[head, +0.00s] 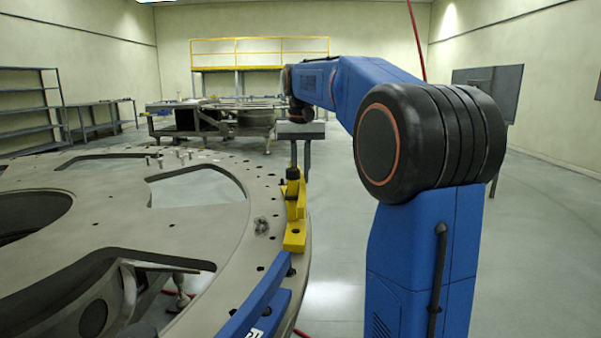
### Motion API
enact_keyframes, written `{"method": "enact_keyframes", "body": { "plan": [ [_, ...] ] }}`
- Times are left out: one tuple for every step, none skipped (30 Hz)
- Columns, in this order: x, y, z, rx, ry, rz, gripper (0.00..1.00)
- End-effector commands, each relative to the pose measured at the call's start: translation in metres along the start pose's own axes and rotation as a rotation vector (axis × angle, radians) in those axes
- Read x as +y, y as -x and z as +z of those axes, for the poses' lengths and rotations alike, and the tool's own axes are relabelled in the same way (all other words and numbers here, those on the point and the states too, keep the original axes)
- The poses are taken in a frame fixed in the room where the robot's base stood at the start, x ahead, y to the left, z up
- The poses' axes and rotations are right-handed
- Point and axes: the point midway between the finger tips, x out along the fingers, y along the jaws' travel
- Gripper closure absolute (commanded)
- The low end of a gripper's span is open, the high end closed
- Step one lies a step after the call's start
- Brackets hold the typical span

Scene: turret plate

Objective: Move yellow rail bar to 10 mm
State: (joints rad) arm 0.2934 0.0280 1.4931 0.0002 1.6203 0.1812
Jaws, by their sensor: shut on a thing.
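The yellow rail bar (295,215) stands along the right rim of the large grey turret plate (215,230). A dark knob or fitting shows near its far upper end. My gripper (299,176) comes down from the blue arm at the far end of the bar and is shut on it there. The fingers look narrow and partly merge with the background, so the exact contact is hard to see. A blue rail bar (262,302) with white marking lies on the rim nearer to me. The gap between the two bars is too small to read in millimetres.
The plate has large cut-outs. The floor right of the rim is clear up to my arm. Shelves (35,110) stand far left.

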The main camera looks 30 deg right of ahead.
Motion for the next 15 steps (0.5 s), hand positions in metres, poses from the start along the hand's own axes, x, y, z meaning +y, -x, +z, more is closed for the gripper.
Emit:
{"method": "enact_keyframes", "body": {
  "plan": [
    [0.0007,-0.0009,0.0003,-0.002,-0.001,0.001,1.0],
    [0.0007,-0.0012,0.0003,-0.002,-0.001,0.001,1.0],
    [0.0007,-0.0016,0.0003,-0.002,-0.001,0.002,1.0],
    [0.0007,-0.0019,0.0004,-0.002,-0.001,0.002,1.0],
    [0.0007,-0.0021,0.0004,-0.002,-0.001,0.002,1.0],
    [0.0007,-0.0025,0.0004,-0.002,-0.001,0.002,1.0],
    [0.0007,-0.0028,0.0004,-0.002,-0.001,0.002,1.0],
    [0.0007,-0.0031,0.0004,-0.002,-0.001,0.002,1.0],
    [0.0007,-0.0034,0.0004,-0.002,-0.001,0.002,1.0],
    [0.0007,-0.0037,0.0003,-0.002,-0.001,0.002,1.0],
    [0.0007,-0.004,0.0003,-0.002,-0.001,0.002,1.0],
    [0.0007,-0.0043,0.0003,-0.002,-0.001,0.002,1.0],
    [0.0007,-0.0046,0.0003,-0.002,-0.001,0.002,1.0],
    [0.0007,-0.0049,0.0003,-0.002,-0.001,0.002,1.0],
    [0.0007,-0.0052,0.0003,-0.001,-0.001,0.002,1.0]
  ]
}}
